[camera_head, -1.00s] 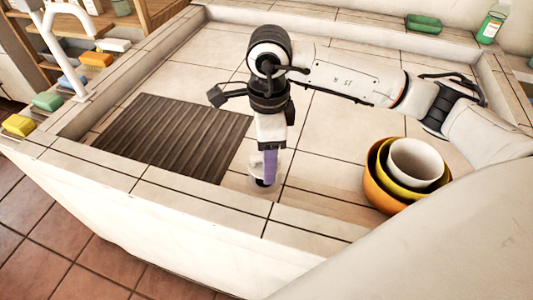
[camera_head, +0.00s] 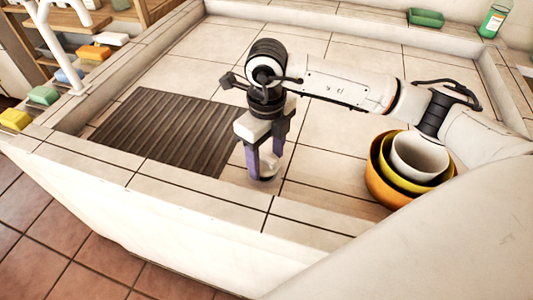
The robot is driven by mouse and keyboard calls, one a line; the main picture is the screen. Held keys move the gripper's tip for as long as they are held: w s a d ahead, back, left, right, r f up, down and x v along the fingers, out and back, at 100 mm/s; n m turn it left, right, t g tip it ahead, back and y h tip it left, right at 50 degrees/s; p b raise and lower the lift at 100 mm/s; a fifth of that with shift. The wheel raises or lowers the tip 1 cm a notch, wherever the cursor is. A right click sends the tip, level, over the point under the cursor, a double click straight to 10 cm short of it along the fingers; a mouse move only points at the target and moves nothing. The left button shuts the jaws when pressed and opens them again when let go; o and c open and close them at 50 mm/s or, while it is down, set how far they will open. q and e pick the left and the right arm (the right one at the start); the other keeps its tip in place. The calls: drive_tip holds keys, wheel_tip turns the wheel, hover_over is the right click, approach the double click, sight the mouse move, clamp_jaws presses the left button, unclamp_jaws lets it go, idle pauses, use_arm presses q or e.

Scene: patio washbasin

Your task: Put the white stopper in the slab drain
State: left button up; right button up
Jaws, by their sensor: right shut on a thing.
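My right gripper (camera_head: 265,168) points straight down at the front of the tiled basin, just right of the dark ribbed mat. Its two purple-tipped fingers are shut on the small white stopper (camera_head: 267,172), which shows only in part between the fingertips. The stopper is low, close to the slab; I cannot tell whether it touches it. The slab drain is not clearly visible; the gripper and stopper cover the spot where a dark round opening showed earlier. I cannot tell whether the stopper is seated. My left gripper is not in view.
Nested orange, yellow and white bowls (camera_head: 385,190) stand right of the gripper. The dark ribbed mat (camera_head: 165,130) lies left. A low tiled rim (camera_head: 200,205) runs along the front. Sponges (camera_head: 43,95), a white tap (camera_head: 62,45), a green dish (camera_head: 427,18) and a bottle (camera_head: 491,21) edge the basin.

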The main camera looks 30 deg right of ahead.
sight(266, 160)
drive_tip(key=shift+f+b, duration=0.3)
drive_tip(key=shift+f, duration=0.45)
drive_tip(key=shift+f+b, duration=0.3)
drive_tip(key=shift+f, duration=0.25)
use_arm(q)
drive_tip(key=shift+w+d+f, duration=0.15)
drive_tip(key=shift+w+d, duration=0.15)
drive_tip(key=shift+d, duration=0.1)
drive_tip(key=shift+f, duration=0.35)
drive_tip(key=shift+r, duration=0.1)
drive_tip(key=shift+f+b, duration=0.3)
drive_tip(key=shift+b, duration=0.2)
use_arm(e)
drive_tip(key=shift+f, duration=0.4)
drive_tip(key=shift+r, duration=0.25)
use_arm(q)
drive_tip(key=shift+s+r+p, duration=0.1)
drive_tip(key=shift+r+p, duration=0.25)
drive_tip(key=shift+p, duration=0.15)
use_arm(e)
drive_tip(key=shift+r, duration=0.5)
